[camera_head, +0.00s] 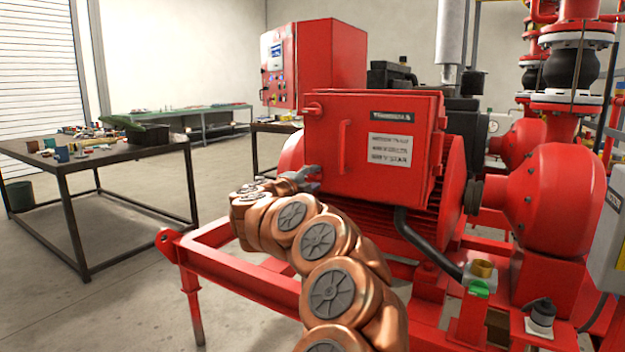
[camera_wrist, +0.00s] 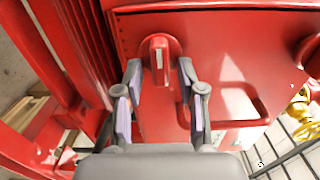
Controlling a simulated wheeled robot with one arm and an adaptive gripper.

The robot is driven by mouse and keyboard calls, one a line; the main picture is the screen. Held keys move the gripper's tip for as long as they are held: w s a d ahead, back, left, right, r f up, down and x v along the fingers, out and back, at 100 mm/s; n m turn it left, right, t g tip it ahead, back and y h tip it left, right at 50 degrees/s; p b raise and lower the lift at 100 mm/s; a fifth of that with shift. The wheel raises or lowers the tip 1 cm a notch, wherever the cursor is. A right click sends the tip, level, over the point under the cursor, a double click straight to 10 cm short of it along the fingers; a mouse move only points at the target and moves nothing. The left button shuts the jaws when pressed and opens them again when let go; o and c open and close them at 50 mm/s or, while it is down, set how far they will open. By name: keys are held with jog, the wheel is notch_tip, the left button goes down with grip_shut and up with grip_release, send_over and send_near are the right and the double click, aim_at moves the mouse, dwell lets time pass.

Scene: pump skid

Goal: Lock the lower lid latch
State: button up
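The red box lid (camera_head: 378,137) is closed against its housing, and it also shows in the wrist view (camera_wrist: 215,60). The lower lid latch (camera_wrist: 159,58) is a small red lever with a pale strip on a round red base, near the lid's edge. My gripper (camera_wrist: 159,84) is open, with one finger on each side of the latch and a visible gap to both. In the head view my gripper (camera_head: 312,173) is at the lid's lower left corner and hides the lower latch. The upper latch (camera_head: 313,108) sits at the lid's upper left.
A red lid handle (camera_head: 344,147) stands out from the lid, right of my gripper; it also shows in the wrist view (camera_wrist: 243,103). The red skid frame (camera_head: 237,285) runs below my arm. A cluttered workbench (camera_head: 150,152) stands left, with clear floor between.

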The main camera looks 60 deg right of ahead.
jog(key=shift+a, duration=0.1)
jog(key=a, duration=1.1)
jog(key=shift+s+a, duration=0.25)
jog(key=shift+a, duration=0.15)
